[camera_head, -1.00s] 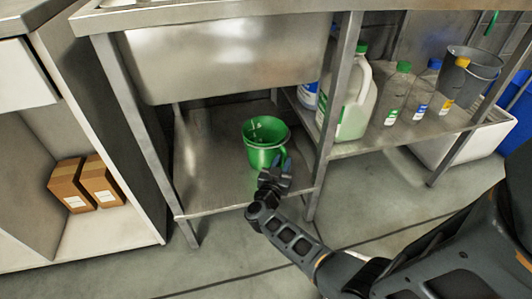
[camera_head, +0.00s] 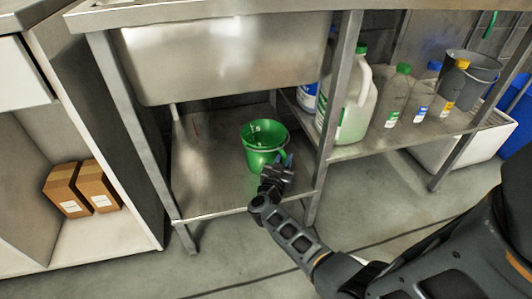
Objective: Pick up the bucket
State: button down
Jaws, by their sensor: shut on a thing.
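A green bucket (camera_head: 262,146) with a handle is on the lower metal shelf (camera_head: 205,190), under the sink. It looks upright, and its open top faces up. My gripper (camera_head: 284,163) is at the bucket's front right side and is shut on it. The fingers overlap the bucket's lower right edge, so the exact contact point is hidden. I cannot tell whether the bucket's base touches the shelf.
The metal sink (camera_head: 225,60) hangs low above the shelf. A table leg (camera_head: 333,110) stands close on the right. A large jug (camera_head: 350,105), several bottles and a grey bucket (camera_head: 466,80) stand further right. Cardboard boxes (camera_head: 83,188) sit in the left cabinet.

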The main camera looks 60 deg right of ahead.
notch_tip(320, 180, up, 10)
jog(key=p, duration=0.7)
jog(key=c, duration=1.5)
grip_release()
grip_shut()
